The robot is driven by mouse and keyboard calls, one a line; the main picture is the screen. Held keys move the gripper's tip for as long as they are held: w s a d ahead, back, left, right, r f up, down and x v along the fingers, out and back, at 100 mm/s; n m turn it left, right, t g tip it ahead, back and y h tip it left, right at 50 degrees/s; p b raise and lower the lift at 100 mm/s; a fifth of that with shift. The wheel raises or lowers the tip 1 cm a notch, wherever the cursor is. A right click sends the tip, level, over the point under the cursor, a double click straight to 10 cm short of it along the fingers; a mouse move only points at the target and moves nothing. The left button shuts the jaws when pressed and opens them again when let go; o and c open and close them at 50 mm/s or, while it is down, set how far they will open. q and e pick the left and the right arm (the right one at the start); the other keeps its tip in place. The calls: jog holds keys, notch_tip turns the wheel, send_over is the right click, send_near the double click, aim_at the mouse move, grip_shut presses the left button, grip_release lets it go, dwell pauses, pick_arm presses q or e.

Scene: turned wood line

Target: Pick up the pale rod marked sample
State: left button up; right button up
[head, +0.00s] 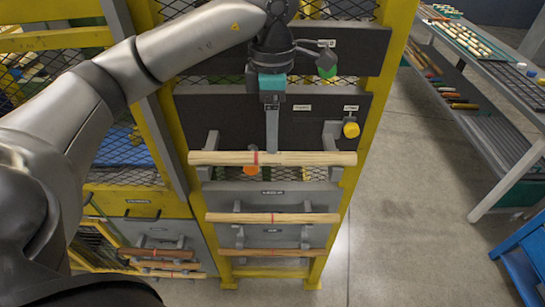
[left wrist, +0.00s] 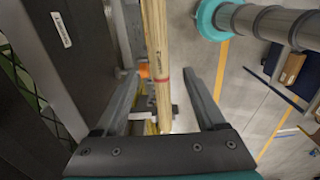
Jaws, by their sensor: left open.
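A pale rod (head: 225,158) with a red band near its middle lies level across the upper holders of the rack. In the left wrist view the pale rod (left wrist: 155,45) shows its red band and small dark lettering, too small to read surely. My left gripper (head: 272,146) points down at the rod's middle, close to the red band. Its two fingers are apart, and in the left wrist view the left gripper (left wrist: 163,85) has one finger on each side of the rod. No contact with the rod shows. My right gripper is not in view.
Below, another pale rod (head: 240,217) with a red band and a browner rod (head: 250,252) rest on lower holders. Several brown rods (head: 155,253) sit at lower left. A yellow knob (head: 351,130) is at right. A grey bench (head: 490,60) stands beyond clear floor.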

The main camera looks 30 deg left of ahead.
aim_at(273, 158)
pick_arm(q)
jog(key=shift+f, duration=0.6)
notch_tip(273, 158, down, 4)
jog(key=shift+f+p, duration=0.1)
jog(key=shift+p, duration=0.6)
jog(key=shift+f, duration=0.45)
grip_shut()
